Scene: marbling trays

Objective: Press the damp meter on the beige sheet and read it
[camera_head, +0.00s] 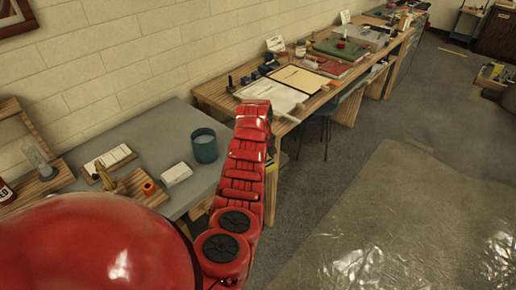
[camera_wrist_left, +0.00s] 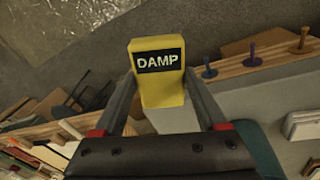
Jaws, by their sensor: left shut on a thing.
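The damp meter (camera_wrist_left: 158,90) is a yellow block with a black label reading DAMP, seen in the left wrist view. My left gripper (camera_wrist_left: 160,78) is shut on it, with one finger on each side. No reading shows on the face in view. The beige sheet (camera_head: 299,79) lies flat on the wooden bench, on a dark-edged backing, beyond the arm's end. My right gripper is not in view.
A white sheet (camera_head: 272,97) lies beside the beige one, near the arm. A red item (camera_head: 327,67) and a green item (camera_head: 340,49) lie farther along. A teal cup (camera_head: 204,146) and white cloth (camera_head: 176,174) stand on the grey table (camera_head: 150,131). A stool (camera_head: 318,122) is under the bench.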

